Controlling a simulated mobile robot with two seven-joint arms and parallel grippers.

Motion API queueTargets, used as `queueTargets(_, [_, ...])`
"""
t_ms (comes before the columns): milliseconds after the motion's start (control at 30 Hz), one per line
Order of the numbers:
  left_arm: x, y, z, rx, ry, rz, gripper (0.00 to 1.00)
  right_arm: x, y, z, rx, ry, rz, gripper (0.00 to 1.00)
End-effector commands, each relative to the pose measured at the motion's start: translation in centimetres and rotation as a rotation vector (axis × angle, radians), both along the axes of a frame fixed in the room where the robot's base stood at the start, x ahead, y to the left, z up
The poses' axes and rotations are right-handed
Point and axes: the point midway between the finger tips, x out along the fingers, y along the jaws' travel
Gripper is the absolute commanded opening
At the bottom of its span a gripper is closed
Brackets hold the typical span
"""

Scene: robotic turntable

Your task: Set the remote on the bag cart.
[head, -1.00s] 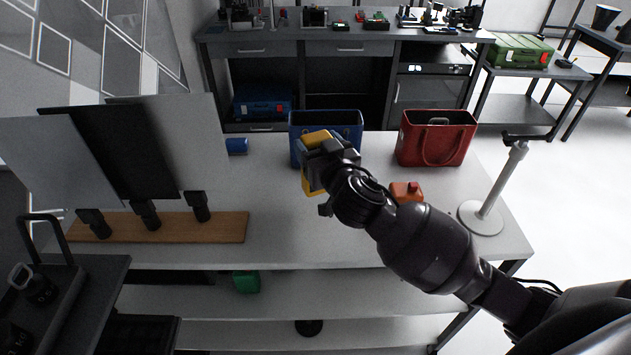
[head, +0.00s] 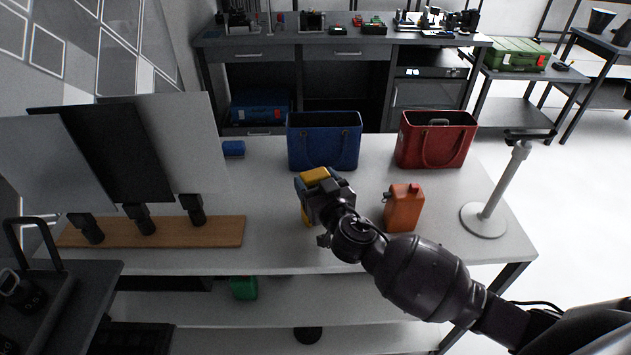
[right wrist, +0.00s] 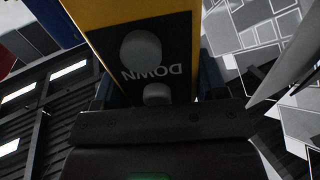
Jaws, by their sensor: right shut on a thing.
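The remote (head: 315,175) is yellow with a dark button panel. In the right wrist view the remote (right wrist: 180,45) fills the upper middle, with round buttons and the word DOWN upside down. My right gripper (head: 312,196) is shut on it and holds it over the white bag cart (head: 270,185), in front of the blue bag (head: 323,142). The arm hides part of the remote, and I cannot tell whether it touches the top. The red bag (head: 436,140) stands at the back right of the cart. My left gripper is not in view.
An orange canister (head: 404,208) stands right of my gripper. A stand with a round base (head: 484,220) is at the right edge. Upright panels on a wooden base (head: 170,232) fill the left. A blue cylinder (head: 233,149) lies at the back. The cart's front middle is clear.

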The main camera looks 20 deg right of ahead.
Motion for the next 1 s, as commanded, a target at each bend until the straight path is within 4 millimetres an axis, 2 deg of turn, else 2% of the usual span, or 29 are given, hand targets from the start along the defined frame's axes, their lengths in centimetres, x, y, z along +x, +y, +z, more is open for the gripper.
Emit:
queueTargets(200, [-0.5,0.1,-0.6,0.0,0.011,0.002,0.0,0.0,0.0,-0.3,0.002,0.0,0.0,0.25])
queueTargets(233, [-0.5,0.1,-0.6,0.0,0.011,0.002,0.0,0.0,0.0,-0.3,0.001,0.001,0.0,0.69])
queueTargets(400, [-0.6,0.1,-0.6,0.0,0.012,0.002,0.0,0.0,0.0,-0.2,0.001,0.0,0.0,0.91])
queueTargets(767, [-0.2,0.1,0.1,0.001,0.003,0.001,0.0,0.0,0.0,0.3,-0.002,-0.002,0.0,0.91])
queueTargets(1000, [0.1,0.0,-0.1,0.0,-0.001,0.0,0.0,-3.2,-0.3,-0.1,0.004,0.002,0.0,0.91])
